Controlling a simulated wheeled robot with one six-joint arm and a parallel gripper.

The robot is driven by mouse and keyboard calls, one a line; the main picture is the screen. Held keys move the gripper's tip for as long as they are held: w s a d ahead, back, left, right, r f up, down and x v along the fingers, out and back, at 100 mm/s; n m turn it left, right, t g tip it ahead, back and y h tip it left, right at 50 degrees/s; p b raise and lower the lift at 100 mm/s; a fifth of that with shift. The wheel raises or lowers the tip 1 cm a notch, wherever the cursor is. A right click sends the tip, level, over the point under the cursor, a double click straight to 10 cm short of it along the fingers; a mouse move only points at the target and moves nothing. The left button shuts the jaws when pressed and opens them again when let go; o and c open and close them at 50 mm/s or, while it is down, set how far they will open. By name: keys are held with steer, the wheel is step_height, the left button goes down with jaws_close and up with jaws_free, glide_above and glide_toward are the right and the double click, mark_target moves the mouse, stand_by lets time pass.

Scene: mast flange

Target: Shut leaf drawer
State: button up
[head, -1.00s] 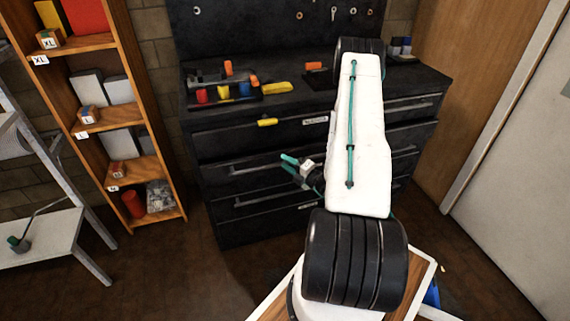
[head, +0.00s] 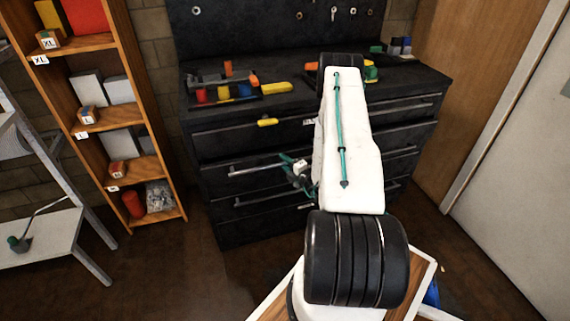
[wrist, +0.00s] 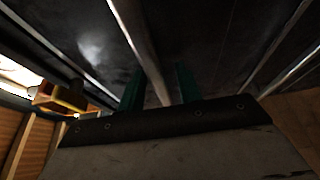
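The black drawer cabinet (head: 225,150) stands against the back wall, with several drawers and long metal handles. A yellow object sits at the top drawer's front edge. I cannot read the small labels, so I cannot tell which drawer is the leaf drawer, nor clearly whether one stands out. My gripper (head: 284,163) is in front of the cabinet's middle drawers, near the right end of a drawer handle (head: 245,171). In the wrist view its green fingers (wrist: 159,88) are apart, with a handle bar (wrist: 140,45) running between them in the picture. Contact is not clear.
An orange shelf (head: 150,110) with boxes stands left of the cabinet, and a grey stepladder (head: 50,230) is at the far left. Tools and coloured blocks lie on the cabinet top. A wooden door panel (head: 465,80) is at right. The floor (head: 180,270) at front left is clear.

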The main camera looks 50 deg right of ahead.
jaws_close()
steer(key=shift+w+d, duration=0.55)
steer(key=shift+w, duration=0.35)
steer(key=shift+w+d, duration=0.55)
steer(key=shift+w, duration=0.35)
jaws_free()
steer(key=shift+w, duration=0.1)
steer(key=s+a, duration=0.1)
steer(key=s, duration=0.6)
steer(key=shift+s, duration=0.35)
